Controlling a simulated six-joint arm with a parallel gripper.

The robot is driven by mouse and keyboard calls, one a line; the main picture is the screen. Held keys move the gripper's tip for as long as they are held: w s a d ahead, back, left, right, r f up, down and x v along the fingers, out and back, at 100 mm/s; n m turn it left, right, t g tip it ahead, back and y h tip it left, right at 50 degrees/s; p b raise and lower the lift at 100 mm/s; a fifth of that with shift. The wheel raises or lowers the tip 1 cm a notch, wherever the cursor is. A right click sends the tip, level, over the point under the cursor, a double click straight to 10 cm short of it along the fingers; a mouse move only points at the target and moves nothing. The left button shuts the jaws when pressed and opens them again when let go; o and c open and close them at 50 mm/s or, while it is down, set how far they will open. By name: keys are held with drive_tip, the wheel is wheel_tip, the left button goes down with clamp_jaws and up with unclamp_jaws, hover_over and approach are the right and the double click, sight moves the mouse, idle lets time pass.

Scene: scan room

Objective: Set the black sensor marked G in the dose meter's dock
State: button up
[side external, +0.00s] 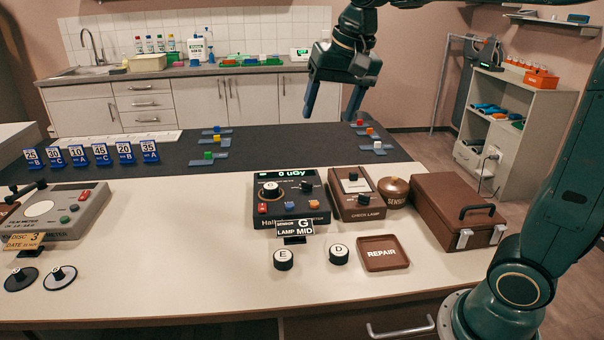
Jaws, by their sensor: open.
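The dose meter (312,216) is a black box on the white bench, its display reading 0 uGy. A round black piece with a white top (271,188) sits in a ring on its upper left; I cannot read its mark. A card (294,228) in front says sensor G, lamp MID. Two black sensors with white tops stand before it, marked E (283,259) and D (339,254). I cannot make out a sensor marked G. My gripper (330,115) is open and empty, high above the dark mat, behind the dose meter in this view.
The brown check lamp (357,209), a round brown lidded pot (394,192) with partly legible lettering and a brown case (455,208) stand right of the meter. A REPAIR tray (386,267) lies in front. The film meter (62,218) and two discs are left. The bench between is clear.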

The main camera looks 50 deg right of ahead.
drive_tip(key=s+a+f+n+t, duration=0.1)
drive_tip(key=s+f+n, duration=0.2)
drive_tip(key=s, duration=0.6)
drive_tip(key=s+a+f+n+t, duration=0.1)
drive_tip(key=s+f+n, duration=0.3)
drive_tip(key=s, duration=0.5)
drive_tip(key=shift+s+a+f, duration=0.35)
drive_tip(key=shift+s+f, duration=0.05)
drive_tip(key=shift+f, duration=0.05)
